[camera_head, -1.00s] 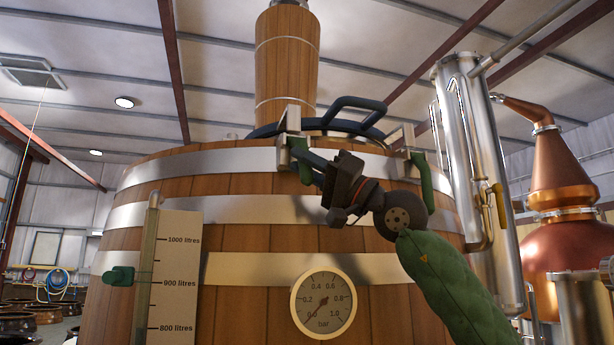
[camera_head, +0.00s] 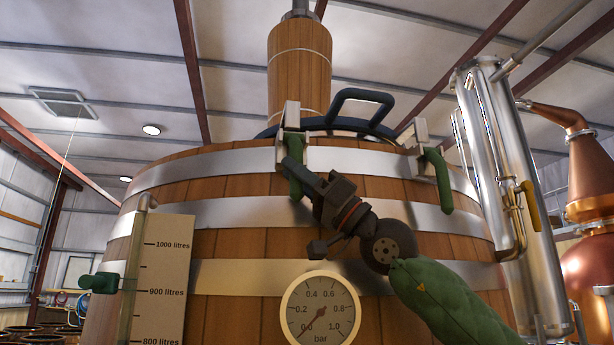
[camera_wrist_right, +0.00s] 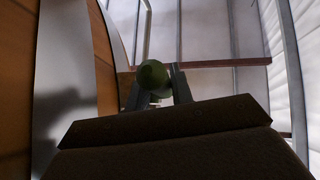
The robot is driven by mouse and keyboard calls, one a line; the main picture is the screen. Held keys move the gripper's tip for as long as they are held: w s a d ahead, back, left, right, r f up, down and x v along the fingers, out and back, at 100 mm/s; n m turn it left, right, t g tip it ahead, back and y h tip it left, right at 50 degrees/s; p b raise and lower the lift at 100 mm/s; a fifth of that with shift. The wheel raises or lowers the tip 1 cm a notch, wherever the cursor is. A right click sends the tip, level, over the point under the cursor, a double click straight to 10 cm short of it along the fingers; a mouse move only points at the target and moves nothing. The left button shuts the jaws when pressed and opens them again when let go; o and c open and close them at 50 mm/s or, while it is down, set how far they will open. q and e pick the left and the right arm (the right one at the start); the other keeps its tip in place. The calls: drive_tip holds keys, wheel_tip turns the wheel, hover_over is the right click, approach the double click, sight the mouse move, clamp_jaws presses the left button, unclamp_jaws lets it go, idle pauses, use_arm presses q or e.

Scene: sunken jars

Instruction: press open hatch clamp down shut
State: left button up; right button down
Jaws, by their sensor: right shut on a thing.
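The hatch (camera_head: 385,129) on top of the wooden vat has a dark rim, and two clamps with green handles show at its front. The left clamp's green handle (camera_head: 293,145) hangs down against the vat's upper metal band. The right clamp's green handle (camera_head: 443,182) also hangs down. My right gripper (camera_head: 294,172) is shut on the left clamp's handle, partly covering it. In the right wrist view the rounded green handle end (camera_wrist_right: 153,74) sits between my two fingers. My left gripper is not in view.
The wooden vat (camera_head: 230,242) fills the middle. A pressure gauge (camera_head: 321,309) is below my right gripper, and a litre scale (camera_head: 163,270) with a green valve (camera_head: 100,283) is at left. Steel pipes (camera_head: 510,200) and a copper still (camera_head: 590,185) stand at right.

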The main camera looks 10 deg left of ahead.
sight(302, 152)
drive_tip(key=shift+a+f, duration=0.15)
drive_tip(key=shift+f, duration=0.1)
drive_tip(key=c, duration=1.2)
unclamp_jaws()
drive_tip(key=shift+c, duration=0.2)
drive_tip(key=shift+r, duration=0.15)
drive_tip(key=shift+r, duration=0.55)
drive_tip(key=r, duration=0.1)
drive_tip(key=d+r, duration=0.1)
drive_tip(key=r, duration=0.1)
drive_tip(key=shift+s+r, duration=0.1)
drive_tip(key=shift+r, duration=0.1)
drive_tip(key=s+d+r, duration=0.4)
drive_tip(key=d+r, duration=0.2)
drive_tip(key=d, duration=0.4)
drive_tip(key=shift+s+r, duration=0.15)
drive_tip(key=shift+r, duration=0.05)
